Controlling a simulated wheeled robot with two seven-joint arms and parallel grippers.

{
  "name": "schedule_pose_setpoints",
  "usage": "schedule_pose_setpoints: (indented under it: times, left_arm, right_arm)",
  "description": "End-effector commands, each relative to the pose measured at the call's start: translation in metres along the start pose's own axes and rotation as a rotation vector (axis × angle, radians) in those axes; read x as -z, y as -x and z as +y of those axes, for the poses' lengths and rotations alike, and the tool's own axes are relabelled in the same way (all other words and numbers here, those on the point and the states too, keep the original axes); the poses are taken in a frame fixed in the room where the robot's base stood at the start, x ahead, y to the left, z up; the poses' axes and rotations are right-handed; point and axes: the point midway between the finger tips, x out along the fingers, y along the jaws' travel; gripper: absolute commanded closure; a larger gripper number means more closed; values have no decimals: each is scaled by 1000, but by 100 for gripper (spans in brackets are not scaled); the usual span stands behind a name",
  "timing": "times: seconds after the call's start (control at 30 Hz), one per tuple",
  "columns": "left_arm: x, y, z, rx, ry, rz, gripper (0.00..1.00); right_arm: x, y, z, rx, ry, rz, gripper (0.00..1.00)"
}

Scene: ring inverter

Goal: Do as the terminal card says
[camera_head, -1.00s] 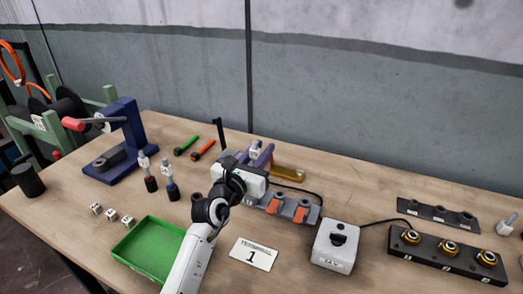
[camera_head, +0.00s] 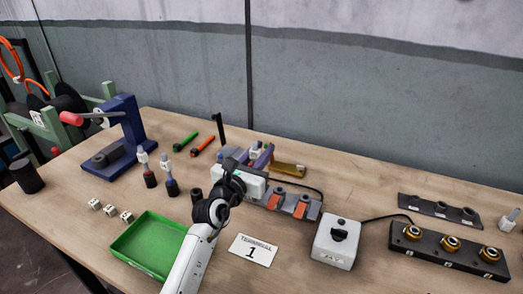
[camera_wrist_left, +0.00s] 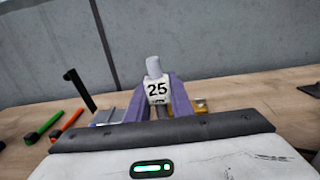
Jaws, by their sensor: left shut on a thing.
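The card (camera_head: 252,251) lies on the table and reads "TERMINAL 1". My left gripper (camera_head: 262,157) is over the middle of the table, shut on a white-and-grey piece marked 25. In the left wrist view this piece (camera_wrist_left: 157,91) stands upright between the purple fingers (camera_wrist_left: 180,98). Two similar pieces stand on dark posts (camera_head: 148,178) (camera_head: 171,187) left of the gripper; a third dark post (camera_head: 197,194) shows nothing on top. A black block (camera_head: 447,252) at the right bears three brass-coloured studs. My right gripper is not in view.
A green tray (camera_head: 117,244) and white cubes (camera_head: 110,210) are at the front left. A blue press (camera_head: 125,140) stands behind them. A holder with orange parts (camera_head: 298,205) and a switch box (camera_head: 336,243) are right of my arm. A cable runs to the block.

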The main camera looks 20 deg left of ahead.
Motion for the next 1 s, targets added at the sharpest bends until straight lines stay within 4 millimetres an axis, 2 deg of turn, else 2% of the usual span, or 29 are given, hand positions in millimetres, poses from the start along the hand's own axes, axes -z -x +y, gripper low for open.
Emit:
schedule_pose_setpoints:
  times: [0.87,0.9,1.0]
  left_arm:
    - [22,0,0,0,-1,-1,100]
    - [22,0,0,0,-1,-1,78]
    - [22,0,0,0,-1,-1,62]
  right_arm:
    - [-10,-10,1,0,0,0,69]
    - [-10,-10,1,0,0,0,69]
    - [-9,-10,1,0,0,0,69]
